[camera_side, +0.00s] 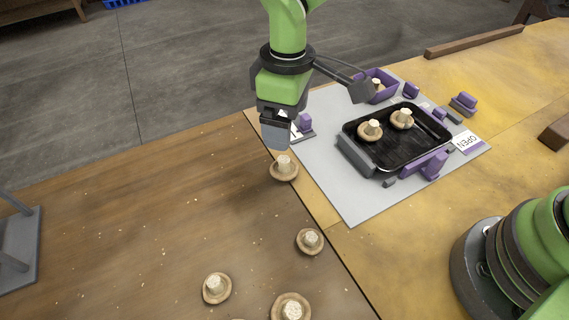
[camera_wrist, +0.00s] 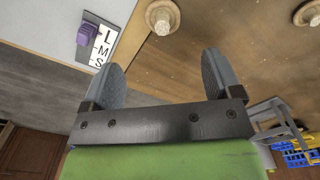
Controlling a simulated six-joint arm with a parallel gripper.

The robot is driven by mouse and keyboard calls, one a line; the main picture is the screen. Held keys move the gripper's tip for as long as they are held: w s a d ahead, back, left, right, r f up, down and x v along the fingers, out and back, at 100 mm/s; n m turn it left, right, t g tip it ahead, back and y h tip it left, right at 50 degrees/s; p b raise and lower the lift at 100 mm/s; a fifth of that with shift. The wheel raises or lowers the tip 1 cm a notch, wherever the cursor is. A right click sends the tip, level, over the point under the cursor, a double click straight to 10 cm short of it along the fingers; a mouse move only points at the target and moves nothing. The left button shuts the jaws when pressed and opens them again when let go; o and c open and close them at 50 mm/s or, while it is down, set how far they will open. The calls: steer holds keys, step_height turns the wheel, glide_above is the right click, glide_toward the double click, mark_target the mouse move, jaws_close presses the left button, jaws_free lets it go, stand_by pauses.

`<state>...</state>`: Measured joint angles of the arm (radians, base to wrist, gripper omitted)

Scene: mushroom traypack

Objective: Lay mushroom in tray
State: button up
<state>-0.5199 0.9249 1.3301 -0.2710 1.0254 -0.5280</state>
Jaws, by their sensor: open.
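My gripper (camera_side: 279,137) is open and empty. In the side view it hangs just above and behind a tan mushroom (camera_side: 284,168) that lies stem up on the wooden table. In the wrist view the two grey fingers (camera_wrist: 163,78) stand wide apart, with a mushroom (camera_wrist: 161,16) beyond them at the top. More loose mushrooms lie nearer the camera, among them one (camera_side: 310,241), another (camera_side: 216,288) and one at the bottom edge (camera_side: 291,308). The black tray (camera_side: 405,156) sits on the light board, with two mushrooms (camera_side: 370,130) (camera_side: 402,118) in its far left part.
The light grey board (camera_side: 352,205) carries purple clamps (camera_side: 433,166) around the tray. A purple bin (camera_side: 362,90) behind it holds a mushroom. A card marked L, M, S (camera_wrist: 103,45) and an OPEN label (camera_side: 467,142) are on the board. The tray's near right part is bare.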

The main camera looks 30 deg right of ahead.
mark_target(285, 160)
steer(key=f, duration=1)
steer(key=shift+s+a+f, duration=0.1)
steer(key=shift+a+f, duration=0.1)
steer(key=shift+f, duration=0.15)
steer(key=c, duration=0.8)
